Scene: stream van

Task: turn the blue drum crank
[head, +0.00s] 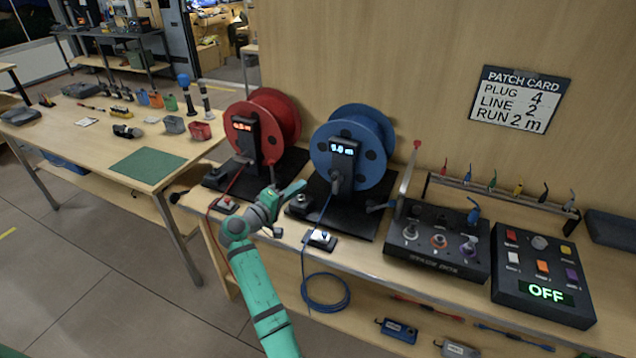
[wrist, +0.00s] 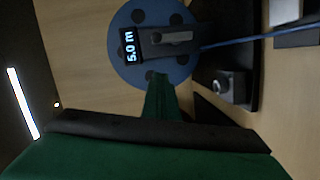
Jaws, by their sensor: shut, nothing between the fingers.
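The blue drum (head: 377,130) stands upright on a black base against the wooden wall. Its front display (head: 343,148) reads 5.0 m in the wrist view (wrist: 130,46). In the wrist view the green fingers (wrist: 160,98) point towards the blue drum (wrist: 122,75).
The red drum (head: 288,108) stands close on the left. A blue cable runs down past a small button box (head: 320,240). A stage box (head: 436,252) and a panel reading OFF (head: 530,290) fill the bench to the right. A patch card (head: 518,98) hangs above.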

